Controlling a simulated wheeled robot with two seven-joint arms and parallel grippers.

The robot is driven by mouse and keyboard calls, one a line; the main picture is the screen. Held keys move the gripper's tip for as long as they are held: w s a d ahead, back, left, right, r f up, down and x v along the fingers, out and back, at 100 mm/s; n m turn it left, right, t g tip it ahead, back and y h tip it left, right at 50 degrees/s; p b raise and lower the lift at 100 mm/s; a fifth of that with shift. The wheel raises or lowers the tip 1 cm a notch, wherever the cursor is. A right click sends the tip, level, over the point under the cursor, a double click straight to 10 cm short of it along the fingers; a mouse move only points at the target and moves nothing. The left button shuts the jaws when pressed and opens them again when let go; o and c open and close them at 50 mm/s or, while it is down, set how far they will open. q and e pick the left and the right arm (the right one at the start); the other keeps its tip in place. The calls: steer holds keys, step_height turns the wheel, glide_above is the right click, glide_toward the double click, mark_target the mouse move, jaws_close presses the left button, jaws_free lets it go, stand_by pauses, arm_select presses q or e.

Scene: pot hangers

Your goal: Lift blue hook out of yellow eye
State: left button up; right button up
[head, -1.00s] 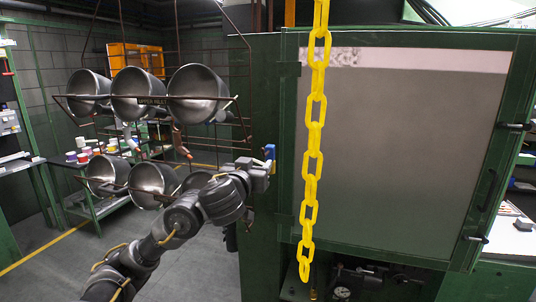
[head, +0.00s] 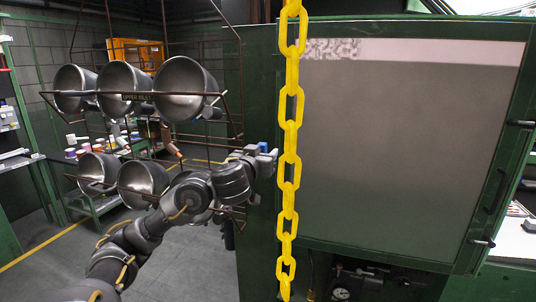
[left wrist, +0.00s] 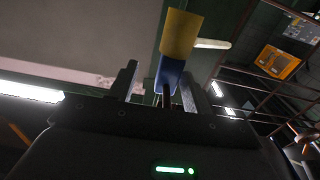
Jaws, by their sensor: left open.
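A small blue part (head: 264,147), likely the hook, shows at the tip of my left gripper (head: 262,162) in the head view, just left of the hanging yellow chain (head: 289,170). In the left wrist view the blue part (left wrist: 170,76) shows between the two fingers of my left gripper (left wrist: 160,88), with a dark rod below it. A yellow piece (left wrist: 180,35) appears directly above the blue part there; I cannot tell whether it is the eye or whether they are linked. The left fingers stand apart. My right gripper is not seen.
A wire rack holds several metal pots (head: 186,88) at left, close to my left arm. A green cabinet with a large grey panel (head: 400,150) stands behind the chain. A shelf with small tubs (head: 85,155) is at far left. Grey floor (head: 180,270) is open below.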

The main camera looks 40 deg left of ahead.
arm_select(q)
steer(key=shift+s+a+r, duration=0.15)
steer(key=shift+s+r, duration=0.05)
steer(key=shift+s, duration=0.3)
steer(key=shift+c, duration=0.7)
steer(key=shift+s+a, duration=0.2)
steer(key=shift+s, duration=0.05)
steer(key=shift+c, duration=1.2)
steer(key=shift+w, duration=0.1)
steer(key=shift+c, duration=1.3)
steer(key=shift+w+f, duration=0.1)
steer(key=shift+w, duration=0.15)
jaws_close()
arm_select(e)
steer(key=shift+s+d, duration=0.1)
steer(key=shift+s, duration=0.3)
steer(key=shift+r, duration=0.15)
